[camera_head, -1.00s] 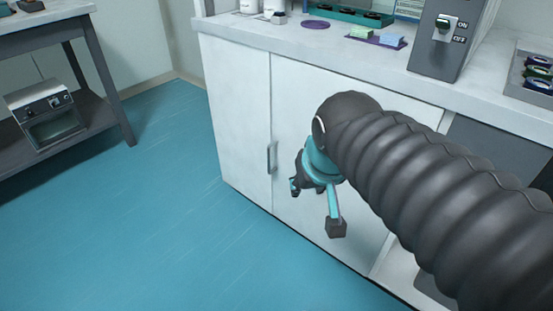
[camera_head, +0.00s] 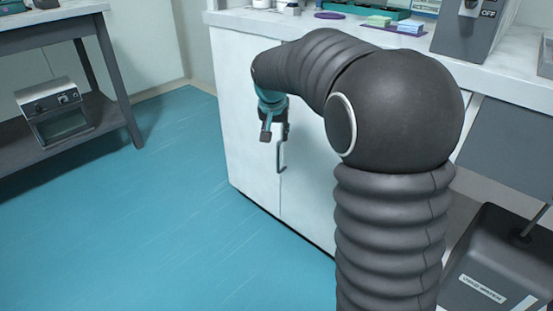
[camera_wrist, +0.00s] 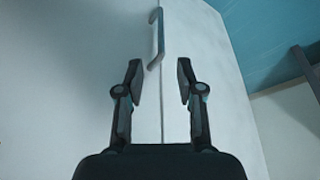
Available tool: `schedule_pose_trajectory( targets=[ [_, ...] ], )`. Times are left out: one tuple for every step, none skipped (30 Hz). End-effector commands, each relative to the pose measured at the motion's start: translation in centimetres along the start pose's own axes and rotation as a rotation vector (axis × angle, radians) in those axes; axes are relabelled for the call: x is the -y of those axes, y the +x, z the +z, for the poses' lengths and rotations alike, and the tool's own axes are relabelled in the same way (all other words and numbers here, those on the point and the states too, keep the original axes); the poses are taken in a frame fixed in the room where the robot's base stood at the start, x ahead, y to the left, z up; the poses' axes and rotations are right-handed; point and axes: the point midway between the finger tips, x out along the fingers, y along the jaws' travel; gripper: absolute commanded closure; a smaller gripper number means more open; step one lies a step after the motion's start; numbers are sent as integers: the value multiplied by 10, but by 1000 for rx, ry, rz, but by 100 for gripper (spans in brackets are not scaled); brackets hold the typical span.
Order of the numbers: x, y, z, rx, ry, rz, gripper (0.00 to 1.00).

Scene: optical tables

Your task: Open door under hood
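The white cabinet doors (camera_head: 247,155) are shut under the counter, with a thin vertical seam between them. A grey vertical bar handle (camera_head: 281,152) sits beside the seam. My gripper (camera_head: 270,134) is in front of the doors, close to the upper part of the handle in the head view. In the wrist view my gripper (camera_wrist: 160,82) is open, with its two fingers spread. The handle (camera_wrist: 156,38) shows beyond the fingertips, between their lines, with its near end about level with the tips. The fingers do not hold it. My arm hides much of the right door.
The counter (camera_head: 240,20) carries a purple disc (camera_head: 329,15), sponges on a purple mat (camera_head: 393,26) and a grey switch box (camera_head: 470,30). A table with an oven-like device (camera_head: 54,112) stands at left. The blue floor (camera_head: 170,220) before the cabinet is clear.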

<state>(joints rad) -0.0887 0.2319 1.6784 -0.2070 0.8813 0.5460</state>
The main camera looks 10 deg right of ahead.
Motion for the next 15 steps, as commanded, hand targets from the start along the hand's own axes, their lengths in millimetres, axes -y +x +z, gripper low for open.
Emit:
schedule_pose_trajectory(
  targets=[
    [1,4,-1,0,1,1,63],
    [1,6,-1,0,1,1,63],
    [1,10,-1,0,2,2,63],
    [1,13,-1,1,2,2,63],
    [1,17,-1,2,1,2,63],
    [1,22,-1,2,1,3,63],
    [1,27,0,2,1,2,63],
    [1,32,0,2,1,2,63],
    [1,40,0,4,1,3,63],
    [1,46,0,4,0,3,63],
    [1,51,0,3,0,3,63],
    [1,59,0,3,0,3,63],
    [1,65,0,4,0,3,63],
    [1,70,0,3,0,3,63],
    [1,77,0,3,0,2,63]
  ],
)
